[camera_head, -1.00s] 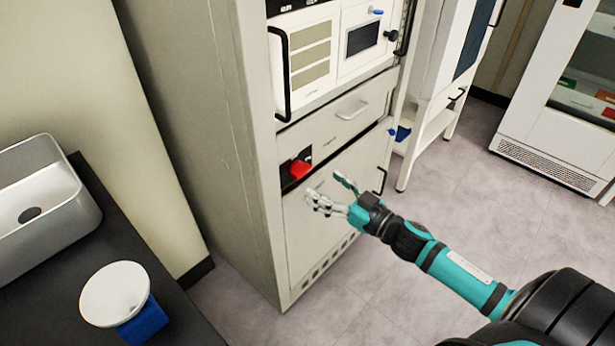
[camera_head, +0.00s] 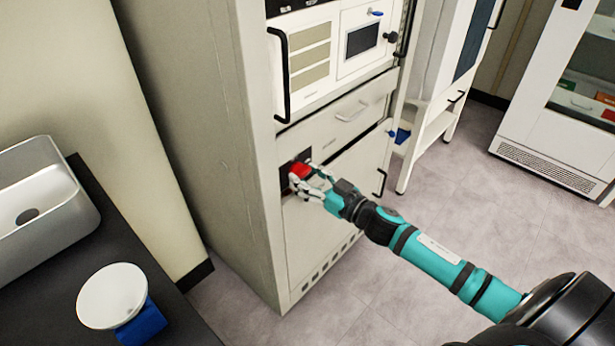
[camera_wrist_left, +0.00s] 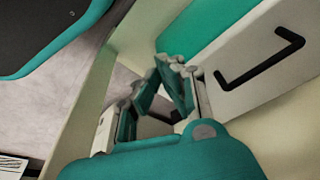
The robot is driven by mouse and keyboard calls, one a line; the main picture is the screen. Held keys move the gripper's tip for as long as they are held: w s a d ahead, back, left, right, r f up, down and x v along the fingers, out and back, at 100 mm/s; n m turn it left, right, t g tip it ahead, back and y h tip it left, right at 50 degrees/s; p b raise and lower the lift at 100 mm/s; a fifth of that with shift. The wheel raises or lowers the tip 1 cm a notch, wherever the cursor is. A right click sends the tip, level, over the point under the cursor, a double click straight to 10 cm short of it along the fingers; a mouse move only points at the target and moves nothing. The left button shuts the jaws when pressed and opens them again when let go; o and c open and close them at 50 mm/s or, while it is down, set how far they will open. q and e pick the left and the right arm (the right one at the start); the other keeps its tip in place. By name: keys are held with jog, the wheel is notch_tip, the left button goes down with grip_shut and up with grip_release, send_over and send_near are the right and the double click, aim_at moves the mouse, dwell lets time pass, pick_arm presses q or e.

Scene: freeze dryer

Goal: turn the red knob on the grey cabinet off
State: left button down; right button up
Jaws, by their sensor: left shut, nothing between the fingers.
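The red knob (camera_head: 299,170) sits on a dark plate low on the front of the grey cabinet (camera_head: 222,130). My right gripper (camera_head: 306,177) is at the knob, with its fingers on either side of it. The fingers partly cover the knob, and I cannot tell whether they press on it. In the left wrist view, my left gripper (camera_wrist_left: 172,66) is shut and empty, its fingertips close together. It is not visible in the head view.
A drawer with a handle (camera_head: 351,111) is above the knob. A dark counter at the left holds a sink (camera_head: 70,190) and a white round dish (camera_head: 112,295) over a blue block (camera_head: 143,325). A white glass-fronted cabinet (camera_head: 540,130) stands at the right. Open floor lies between.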

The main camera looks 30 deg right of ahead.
jog(key=c, duration=0.5)
